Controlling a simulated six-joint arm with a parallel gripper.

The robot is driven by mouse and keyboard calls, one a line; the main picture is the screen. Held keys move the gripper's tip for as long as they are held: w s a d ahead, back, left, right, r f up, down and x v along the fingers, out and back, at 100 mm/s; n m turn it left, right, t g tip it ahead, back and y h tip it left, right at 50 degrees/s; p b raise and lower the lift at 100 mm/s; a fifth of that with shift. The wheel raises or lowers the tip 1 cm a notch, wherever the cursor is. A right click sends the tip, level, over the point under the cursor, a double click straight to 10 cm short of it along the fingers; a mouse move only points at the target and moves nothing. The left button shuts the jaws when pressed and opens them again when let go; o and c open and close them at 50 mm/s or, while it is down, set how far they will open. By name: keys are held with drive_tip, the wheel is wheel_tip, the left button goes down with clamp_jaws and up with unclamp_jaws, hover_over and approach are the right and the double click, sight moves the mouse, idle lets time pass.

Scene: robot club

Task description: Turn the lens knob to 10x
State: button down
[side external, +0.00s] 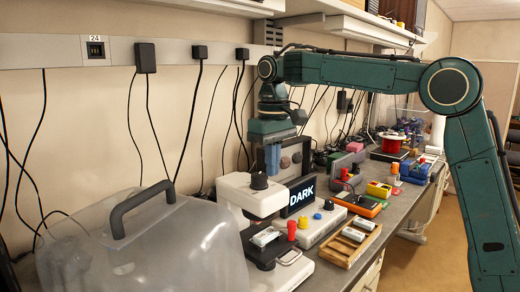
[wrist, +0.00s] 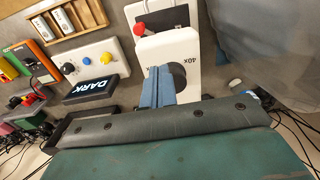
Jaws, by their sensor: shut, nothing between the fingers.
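The white microscope (side external: 240,192) stands on the bench with a black lens knob (side external: 259,181) on top of its head. In the wrist view the knob (wrist: 179,75) is a dark disc on the white head (wrist: 193,43), partly hidden by my fingers. Small lens markings sit around it; one looks like 40x, and the knob's pointer is not clear. My gripper (side external: 272,172) points down close to the knob, just right of it in the side view. Its blue-grey fingers (wrist: 157,85) are shut together and empty. Whether they touch the knob I cannot tell.
A screen (side external: 302,194) beside the microscope reads DARK. A control box (side external: 318,222) with coloured knobs stands right of it. A wooden tray (side external: 350,242) lies in front. A clear cover with a dark handle (side external: 143,208) fills the left foreground. A red-topped peg (side external: 292,230) stands near the stage.

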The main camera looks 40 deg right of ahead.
drive_tip(key=shift+f, duration=0.6)
drive_tip(key=shift+w+a, duration=0.1)
drive_tip(key=shift+w, duration=0.05)
idle(0.6)
drive_tip(key=shift+a, duration=1.15)
drive_tip(key=shift+s+a, duration=0.1)
drive_tip(key=shift+s, duration=0.3)
idle(0.4)
wheel_tip(320, 180, up, 6)
idle(0.8)
